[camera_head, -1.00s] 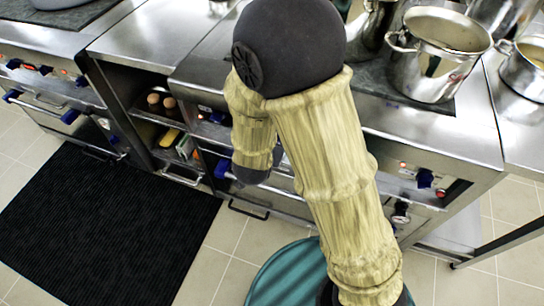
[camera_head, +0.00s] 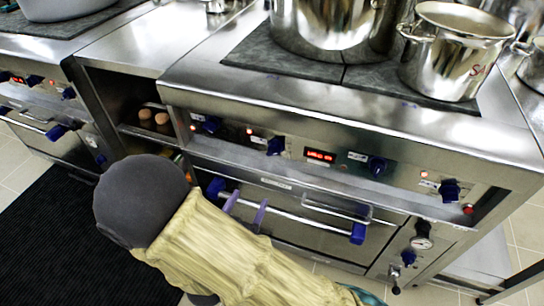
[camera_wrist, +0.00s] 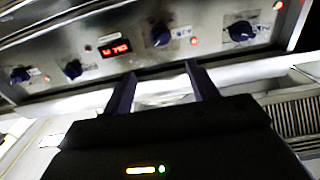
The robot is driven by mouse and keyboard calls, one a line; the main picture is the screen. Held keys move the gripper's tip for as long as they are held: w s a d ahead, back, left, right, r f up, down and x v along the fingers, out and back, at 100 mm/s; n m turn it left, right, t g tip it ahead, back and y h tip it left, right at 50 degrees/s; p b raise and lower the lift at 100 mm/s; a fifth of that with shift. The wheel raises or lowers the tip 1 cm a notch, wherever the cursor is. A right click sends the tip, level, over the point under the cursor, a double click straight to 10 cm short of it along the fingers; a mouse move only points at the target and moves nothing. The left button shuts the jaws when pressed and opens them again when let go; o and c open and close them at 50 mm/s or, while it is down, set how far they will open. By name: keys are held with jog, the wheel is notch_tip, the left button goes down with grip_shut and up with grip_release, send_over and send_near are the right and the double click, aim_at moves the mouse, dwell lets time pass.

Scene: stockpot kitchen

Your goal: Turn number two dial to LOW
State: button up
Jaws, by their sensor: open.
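The stove's front panel (camera_head: 345,177) carries several blue dials around a red lit display (camera_head: 320,155). From the left are a first dial (camera_head: 207,124), a second dial (camera_head: 275,146), then, right of the display, a third dial (camera_head: 378,166) and a fourth dial (camera_head: 450,190). Their numbers and settings are too small to read. My gripper (camera_head: 245,208) is open, its two purple fingers spread below the panel near the oven handle and apart from the dials. In the wrist view my gripper (camera_wrist: 164,76) points towards the panel (camera_wrist: 205,42), with nothing between its fingers.
The oven handle bar (camera_head: 290,215) juts out just below the panel. Metal pots (camera_head: 455,60) stand on the stovetop. An open shelf unit (camera_head: 125,90) is at the left, above a black floor mat (camera_head: 60,240). A gauge (camera_head: 421,243) is at the lower right.

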aim_at(272, 155)
jog(key=shift+w, duration=0.15)
jog(key=b+x, duration=0.3)
jog(key=x, duration=1.4)
jog(key=shift+f, duration=0.1)
jog(key=c, duration=1)
